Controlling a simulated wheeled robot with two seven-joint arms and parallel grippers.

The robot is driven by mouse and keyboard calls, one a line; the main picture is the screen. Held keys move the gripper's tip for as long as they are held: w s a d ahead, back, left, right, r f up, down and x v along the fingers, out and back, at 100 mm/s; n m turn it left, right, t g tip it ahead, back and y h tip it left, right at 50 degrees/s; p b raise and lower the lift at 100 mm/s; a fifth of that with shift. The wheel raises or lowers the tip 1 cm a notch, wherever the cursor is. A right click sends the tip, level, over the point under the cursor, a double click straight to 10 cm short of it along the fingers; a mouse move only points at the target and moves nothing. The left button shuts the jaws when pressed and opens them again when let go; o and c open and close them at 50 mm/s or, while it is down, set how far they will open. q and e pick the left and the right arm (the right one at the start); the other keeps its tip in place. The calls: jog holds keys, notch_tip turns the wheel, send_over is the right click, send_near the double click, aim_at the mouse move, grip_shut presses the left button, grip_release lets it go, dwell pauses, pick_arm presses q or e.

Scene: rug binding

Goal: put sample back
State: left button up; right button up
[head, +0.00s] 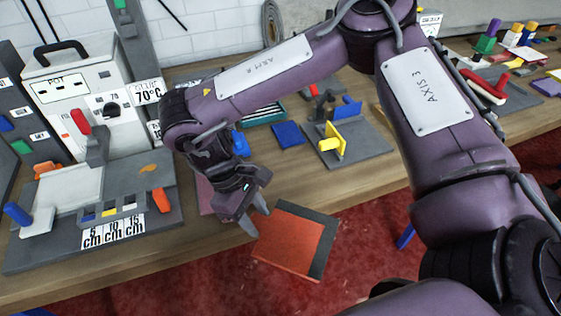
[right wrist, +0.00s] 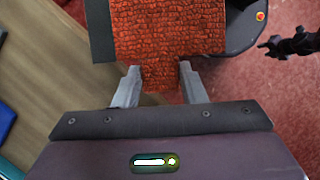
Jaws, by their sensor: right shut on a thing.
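The sample (head: 290,242) is a flat square of red carpet with a dark grey strip along its right edge. My right gripper (head: 254,222) is shut on its near left edge and holds it out past the table's front edge, above the red floor. In the right wrist view the sample (right wrist: 170,30) shows a coarse red weave, and a narrow red part of it lies between the two fingers of the right gripper (right wrist: 160,88). My left gripper is not seen in the head view; a dark jointed shape at the wrist view's upper right is unclear.
The wooden table (head: 365,185) carries a grey machine (head: 85,85) with a 70° sign at left. A grey jig with yellow parts (head: 335,140) and a blue square (head: 288,135) lie behind the gripper. A pinkish flat piece (head: 206,195) is partly hidden by it. Colourful blocks stand far right.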

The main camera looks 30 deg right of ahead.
jog(key=r+n+p, duration=0.1)
jog(key=w+n+t+h+p, duration=0.1)
jog(key=n, duration=0.1)
jog(key=r+n+p, duration=0.1)
jog(key=n, duration=0.1)
jog(key=shift+w+a+r+h, duration=0.15)
jog(key=shift+r+h, duration=0.15)
jog(key=shift+r, duration=0.05)
jog(key=w+d+r+n+t+y+p, duration=0.2)
jog(key=w+d+r+n+t+p, duration=0.1)
jog(key=d+r+n+p, duration=0.65)
jog(key=w+d+r+n+t+y+p, duration=0.1)
jog(key=w+d+r+n+t+p, duration=0.4)
jog(key=n, duration=0.7)
jog(key=shift+g, duration=0.6)
jog(key=shift+s+d+f+b, duration=0.3)
jog(key=shift+f+b, duration=1.1)
jog(key=shift+f, duration=2.1)
jog(key=shift+s+d+f+b, duration=0.35)
jog(key=shift+f+b, duration=1.05)
jog(key=shift+f, duration=2.15)
jog(key=shift+s+d+f+b, duration=0.1)
jog(key=shift+s+f+b, duration=0.35)
jog(key=shift+f+b, duration=2)
notch_tip(320, 180, down, 2)
jog(key=shift+p, duration=1.05)
jog(key=shift+f, duration=0.1)
